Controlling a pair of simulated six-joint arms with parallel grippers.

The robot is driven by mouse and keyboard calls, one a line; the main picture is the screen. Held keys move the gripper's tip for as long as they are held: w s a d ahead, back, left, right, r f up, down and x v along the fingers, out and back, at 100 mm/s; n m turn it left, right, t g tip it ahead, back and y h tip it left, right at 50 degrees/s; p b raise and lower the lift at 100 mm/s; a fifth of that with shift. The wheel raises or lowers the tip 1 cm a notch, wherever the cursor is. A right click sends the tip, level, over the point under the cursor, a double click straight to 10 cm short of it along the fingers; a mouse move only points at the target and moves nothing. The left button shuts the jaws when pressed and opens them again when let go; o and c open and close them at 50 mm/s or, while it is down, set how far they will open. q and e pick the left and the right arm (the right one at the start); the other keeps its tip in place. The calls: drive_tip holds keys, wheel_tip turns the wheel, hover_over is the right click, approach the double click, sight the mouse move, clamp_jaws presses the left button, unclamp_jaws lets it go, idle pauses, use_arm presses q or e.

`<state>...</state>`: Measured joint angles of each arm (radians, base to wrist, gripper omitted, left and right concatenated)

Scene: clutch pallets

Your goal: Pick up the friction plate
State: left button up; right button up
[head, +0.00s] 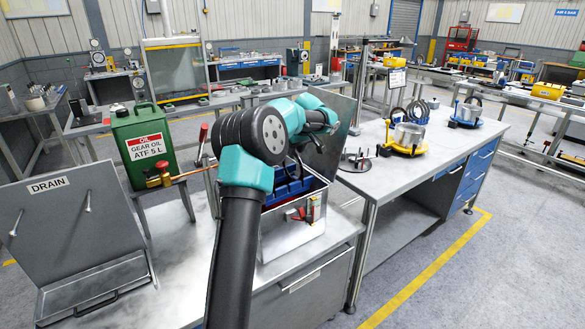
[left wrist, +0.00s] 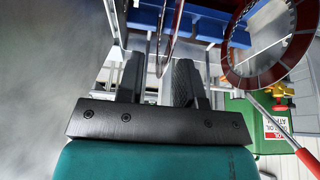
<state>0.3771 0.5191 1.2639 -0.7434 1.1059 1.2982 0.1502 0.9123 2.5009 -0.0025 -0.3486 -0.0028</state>
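In the left wrist view a thin friction plate (left wrist: 172,32) shows nearly edge-on, with a reddish-brown rim. Its lower end reaches between the fingers of my left gripper (left wrist: 158,72). The fingers are apart, and I see no clear contact with the plate. A second ring-shaped plate (left wrist: 250,78) with a reddish-brown face shows at upper right. A blue rack (left wrist: 205,22) lies beyond the fingertips. In the head view the left gripper (head: 296,160) is low over the blue rack (head: 288,192) in a metal box, partly hidden by my arm. My right gripper is not in view.
The metal box (head: 292,238) stands on the steel bench. A green oil can (head: 145,145) and a brass-fitted red-handled tool (head: 160,176) are to the left. A drain tray (head: 95,285) is at far left. A second bench (head: 415,175) at right bears yellow-based clutch parts (head: 405,147).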

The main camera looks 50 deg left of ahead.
use_arm(q)
drive_tip(key=shift+x, duration=2.3)
drive_tip(key=shift+s+a+r, duration=0.15)
drive_tip(key=shift+a, duration=0.05)
drive_tip(key=shift+c, duration=0.5)
clamp_jaws()
